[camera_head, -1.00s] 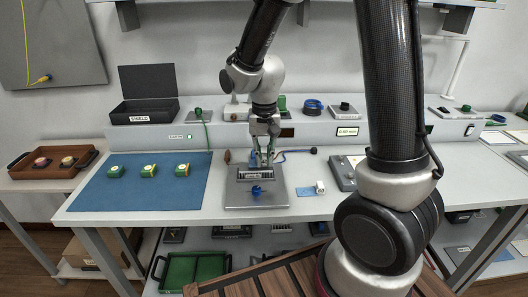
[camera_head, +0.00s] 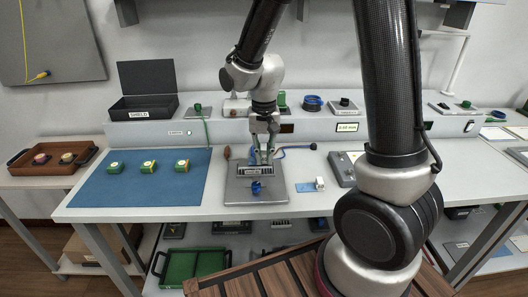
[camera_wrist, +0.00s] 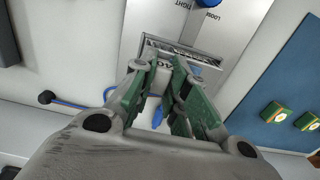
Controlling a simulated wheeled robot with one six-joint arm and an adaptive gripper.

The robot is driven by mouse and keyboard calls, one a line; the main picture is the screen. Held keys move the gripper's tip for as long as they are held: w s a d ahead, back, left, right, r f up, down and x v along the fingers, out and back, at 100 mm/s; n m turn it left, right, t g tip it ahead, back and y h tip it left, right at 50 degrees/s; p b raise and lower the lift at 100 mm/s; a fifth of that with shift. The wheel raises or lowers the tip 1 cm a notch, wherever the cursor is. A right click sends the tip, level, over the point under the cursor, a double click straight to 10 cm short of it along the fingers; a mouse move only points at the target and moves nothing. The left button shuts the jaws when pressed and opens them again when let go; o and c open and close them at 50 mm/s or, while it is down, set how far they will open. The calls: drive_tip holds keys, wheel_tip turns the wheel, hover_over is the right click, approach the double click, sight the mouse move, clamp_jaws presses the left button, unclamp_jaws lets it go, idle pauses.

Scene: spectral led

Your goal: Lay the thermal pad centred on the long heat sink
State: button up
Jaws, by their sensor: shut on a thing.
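The long heat sink (camera_head: 257,171) is a finned metal bar clamped on a grey plate fixture (camera_head: 272,196) in the middle of the bench. In the wrist view the heat sink (camera_wrist: 185,52) lies just beyond my fingertips. My gripper (camera_head: 264,161) points down over the fixture, at the heat sink's back edge. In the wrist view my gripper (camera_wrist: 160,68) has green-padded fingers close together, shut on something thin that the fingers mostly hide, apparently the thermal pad. A bit of blue shows beside the fingertips; I cannot tell whether it is the pad. Contact with the heat sink is unclear.
A blue clamp knob (camera_head: 256,187) stands at the fixture's front. A blue cable (camera_head: 294,148) lies behind it on the right. A blue mat (camera_head: 140,190) with green blocks lies to the left. A raised shelf runs behind.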

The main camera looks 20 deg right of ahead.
sight(264, 153)
drive_tip(key=shift+f, duration=0.15)
drive_tip(key=o, duration=0.9)
wheel_tip(264, 153, up, 12)
drive_tip(key=s+d+r+n+t, duration=0.1)
drive_tip(key=s+d+r, duration=0.1)
drive_tip(key=s+d, duration=0.2)
drive_tip(key=s+d+r+n+t, duration=0.1)
drive_tip(key=s+d+r+t, duration=0.1)
drive_tip(key=s, duration=0.6)
drive_tip(key=s+d+r+n+t, duration=0.1)
drive_tip(key=s+d+r, duration=0.2)
drive_tip(key=s+d, duration=0.3)
drive_tip(key=shift+s+d+r+n, duration=0.1)
drive_tip(key=shift+d+r+n, duration=0.1)
drive_tip(key=shift+n, duration=0.1)
